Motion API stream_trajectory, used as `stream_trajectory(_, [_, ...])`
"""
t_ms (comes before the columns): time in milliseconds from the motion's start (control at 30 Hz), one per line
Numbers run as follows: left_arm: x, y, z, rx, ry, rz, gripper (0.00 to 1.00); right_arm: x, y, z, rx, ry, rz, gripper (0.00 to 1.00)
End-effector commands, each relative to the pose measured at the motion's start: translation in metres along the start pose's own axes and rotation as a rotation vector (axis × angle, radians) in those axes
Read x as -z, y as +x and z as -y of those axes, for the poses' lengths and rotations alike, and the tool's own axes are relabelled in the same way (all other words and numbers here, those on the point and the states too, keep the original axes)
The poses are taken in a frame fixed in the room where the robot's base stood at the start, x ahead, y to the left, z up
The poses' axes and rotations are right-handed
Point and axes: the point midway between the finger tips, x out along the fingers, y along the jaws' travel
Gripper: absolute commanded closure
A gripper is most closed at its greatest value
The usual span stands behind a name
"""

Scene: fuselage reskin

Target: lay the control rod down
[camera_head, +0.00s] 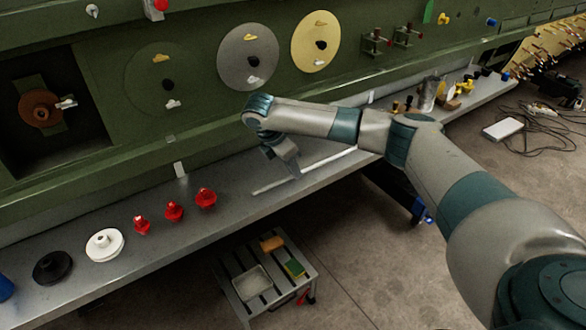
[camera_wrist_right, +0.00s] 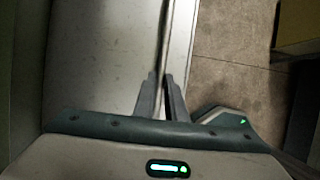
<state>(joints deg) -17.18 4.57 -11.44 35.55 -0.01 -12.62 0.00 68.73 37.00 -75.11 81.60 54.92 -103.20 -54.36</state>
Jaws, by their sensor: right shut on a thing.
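The control rod (camera_head: 328,160) is a thin, pale, straight bar over the grey shelf (camera_head: 225,225), roughly along its length. My right gripper (camera_head: 293,175) points down at the shelf and is shut on the rod, nearer its left end. In the right wrist view, the rod (camera_wrist_right: 165,40) runs up from between the narrow fingers (camera_wrist_right: 160,82), close to the shelf edge. I cannot tell whether the rod touches the shelf. My left gripper is not in view.
Red knobs (camera_head: 173,211), a white disc (camera_head: 104,244) and a black disc (camera_head: 52,267) stand on the shelf at left. A metal can (camera_head: 428,94) and small parts are at its right end. The green fuselage wall rises behind. A low cart (camera_head: 262,285) stands below.

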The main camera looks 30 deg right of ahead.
Motion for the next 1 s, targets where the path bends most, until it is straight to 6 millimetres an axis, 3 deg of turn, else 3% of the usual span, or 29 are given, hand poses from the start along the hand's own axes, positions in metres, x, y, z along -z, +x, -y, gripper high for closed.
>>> stream_trajectory(67, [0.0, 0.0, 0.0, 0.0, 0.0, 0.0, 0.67, 0.0, 0.0, 0.0, 0.0, 0.0, 0.0, 1.0])
stream_trajectory(100, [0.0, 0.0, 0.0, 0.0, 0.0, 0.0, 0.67, 0.0, 0.0, 0.0, 0.0, 0.0, 0.0, 0.79])
stream_trajectory(167, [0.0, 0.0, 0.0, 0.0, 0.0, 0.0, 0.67, 0.0, 0.0, 0.0, 0.0, 0.0, 0.0, 0.67])
stream_trajectory(667, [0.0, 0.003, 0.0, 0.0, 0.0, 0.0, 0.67, 0.001, -0.007, -0.001, -0.002, 0.0, -0.001, 0.67])
stream_trajectory(1000, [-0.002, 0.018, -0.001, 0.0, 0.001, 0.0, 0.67, 0.001, -0.055, -0.001, -0.005, 0.0, -0.001, 0.67])
